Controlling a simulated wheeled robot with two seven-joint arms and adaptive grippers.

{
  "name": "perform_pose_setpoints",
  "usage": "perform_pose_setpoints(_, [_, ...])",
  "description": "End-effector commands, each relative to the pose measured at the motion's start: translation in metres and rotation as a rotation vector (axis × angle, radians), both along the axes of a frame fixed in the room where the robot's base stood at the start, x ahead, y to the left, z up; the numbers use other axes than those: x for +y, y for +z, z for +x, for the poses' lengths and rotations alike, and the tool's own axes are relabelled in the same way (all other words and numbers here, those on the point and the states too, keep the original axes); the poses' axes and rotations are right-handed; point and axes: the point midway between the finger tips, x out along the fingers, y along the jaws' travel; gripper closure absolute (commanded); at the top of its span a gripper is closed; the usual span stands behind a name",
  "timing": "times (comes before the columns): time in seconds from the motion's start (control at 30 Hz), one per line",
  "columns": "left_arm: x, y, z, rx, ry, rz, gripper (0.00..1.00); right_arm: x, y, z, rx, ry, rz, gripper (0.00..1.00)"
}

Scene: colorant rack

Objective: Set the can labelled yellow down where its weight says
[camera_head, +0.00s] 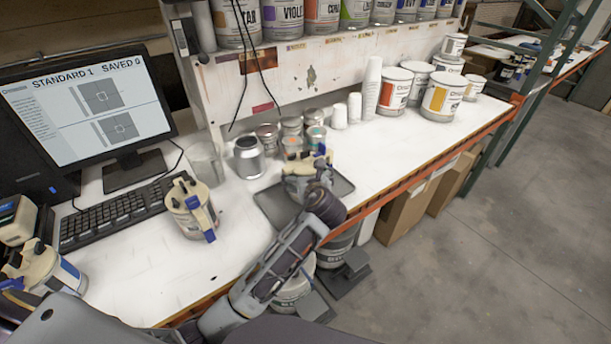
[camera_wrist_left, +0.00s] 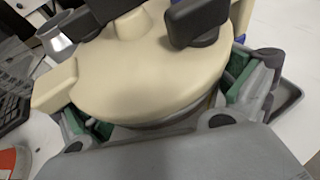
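My left gripper (camera_head: 306,182) is at the grey tray (camera_head: 343,187), with its fingers around a can with a beige lid (camera_head: 295,170). In the left wrist view the beige lid (camera_wrist_left: 150,75) fills the middle, and green finger pads sit on both sides of the can. The gripper (camera_wrist_left: 165,112) appears shut on it. The can's label is hidden, and I cannot tell whether its base touches the tray. A similar beige-lidded can (camera_head: 188,222) with a blue part stands on the bench by the keyboard. Its label is unreadable. My right gripper is not in view.
A monitor (camera_head: 85,105) reads "STANDARD 1 SAVED 0" behind a keyboard (camera_head: 115,212). A silver can (camera_head: 249,160), small tins and white cups (camera_head: 372,90) stand behind the tray.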

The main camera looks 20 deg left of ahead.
Motion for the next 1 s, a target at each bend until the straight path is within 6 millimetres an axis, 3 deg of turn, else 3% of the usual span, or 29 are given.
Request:
perform_pose_setpoints(0.43, [0.000,0.002,0.000,0.000,0.000,-0.001,0.00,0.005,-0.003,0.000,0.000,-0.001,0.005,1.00])
perform_pose_setpoints(0.67, [-0.011,0.011,-0.018,0.000,-0.002,-0.001,0.00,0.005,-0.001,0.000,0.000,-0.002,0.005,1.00])
perform_pose_setpoints(1.0, [-0.033,0.030,-0.058,0.000,-0.002,-0.001,0.00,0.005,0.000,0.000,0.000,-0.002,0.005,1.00])
